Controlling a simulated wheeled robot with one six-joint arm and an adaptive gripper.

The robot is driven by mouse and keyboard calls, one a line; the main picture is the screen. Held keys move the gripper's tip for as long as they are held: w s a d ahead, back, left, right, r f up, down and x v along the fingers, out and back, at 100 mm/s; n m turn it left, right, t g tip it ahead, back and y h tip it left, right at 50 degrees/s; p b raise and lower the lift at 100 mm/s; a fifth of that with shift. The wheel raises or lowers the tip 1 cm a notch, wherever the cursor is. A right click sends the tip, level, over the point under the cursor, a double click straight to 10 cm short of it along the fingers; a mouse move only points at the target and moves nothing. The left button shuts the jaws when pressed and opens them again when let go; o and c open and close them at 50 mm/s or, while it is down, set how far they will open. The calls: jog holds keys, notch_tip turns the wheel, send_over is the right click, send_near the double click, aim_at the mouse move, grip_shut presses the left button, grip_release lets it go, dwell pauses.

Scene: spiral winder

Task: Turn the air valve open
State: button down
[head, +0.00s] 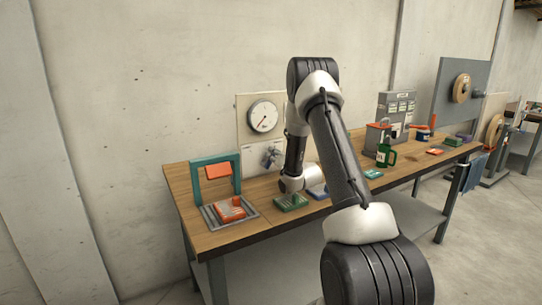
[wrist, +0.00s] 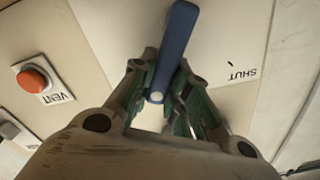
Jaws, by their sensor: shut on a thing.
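The air valve's blue lever (wrist: 179,32) shows in the wrist view, pivoting on a pale panel. It runs from a round pivot up to the top edge, leaning slightly right. My gripper (wrist: 164,68) is shut on this lever, with its green-padded fingers on either side near the pivot. The word SHUT (wrist: 242,74) is printed upside down on the panel to the right of the lever. In the head view, the gauge board (head: 248,103) stands at the back of the bench, and my arm covers its right side. The lever is not clear there.
A red VENT button (wrist: 33,78) sits left of my gripper. In the head view, a teal frame (head: 195,178) stands on the wooden bench (head: 180,182) at left. A green block (head: 290,202) lies below my wrist. A green mug (head: 384,153) and grey box stand to the right.

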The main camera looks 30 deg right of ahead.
jog(key=shift+d+f+m, duration=0.4)
jog(key=shift+d+m, duration=0.05)
jog(key=shift+m, duration=0.65)
jog(key=c, duration=1.4)
grip_release()
jog(key=shift+d, duration=0.1)
jog(key=shift+o, duration=0.2)
jog(key=shift+s, duration=0.1)
jog(key=s, duration=1.1)
jog(key=shift+s+d, duration=0.15)
jog(key=shift+s, duration=0.25)
